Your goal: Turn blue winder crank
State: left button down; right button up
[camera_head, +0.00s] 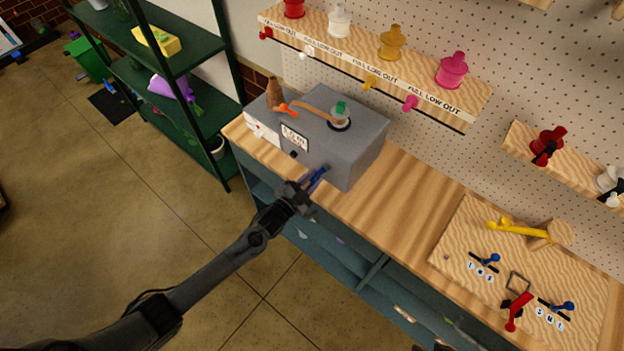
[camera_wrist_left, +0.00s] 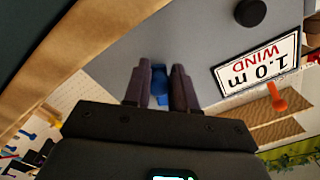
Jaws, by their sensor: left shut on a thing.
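The winder (camera_head: 345,150) is a grey box on the wooden bench, with a label reading 1.0 m WIND (camera_wrist_left: 257,64) on its front. Its blue crank (camera_head: 318,174) is at the front lower right of the box. My left gripper (camera_head: 312,181) is at the crank. In the left wrist view, the blue crank (camera_wrist_left: 161,88) shows between the two dark fingers of my left gripper (camera_wrist_left: 161,84), which are shut on it. The fingers hide most of the crank. My right gripper is not in view.
On top of the winder are a brown spool (camera_head: 274,94) and a green piece (camera_head: 341,107). An orange lever (camera_head: 288,110) is beside the spool. A board with levers (camera_head: 515,270) lies on the bench at right. A green shelf (camera_head: 205,95) stands at left.

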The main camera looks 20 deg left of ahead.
pick_arm(q)
jog(key=shift+d+r, duration=0.25)
jog(key=c, duration=1.3)
grip_release()
jog(key=shift+c, duration=0.2)
jog(key=o, duration=0.4)
jog(key=shift+f, duration=0.15)
jog(key=shift+a+f, duration=0.1)
jog(key=shift+s+a, duration=0.1)
jog(key=shift+s, duration=0.35)
jog(key=v, duration=1)
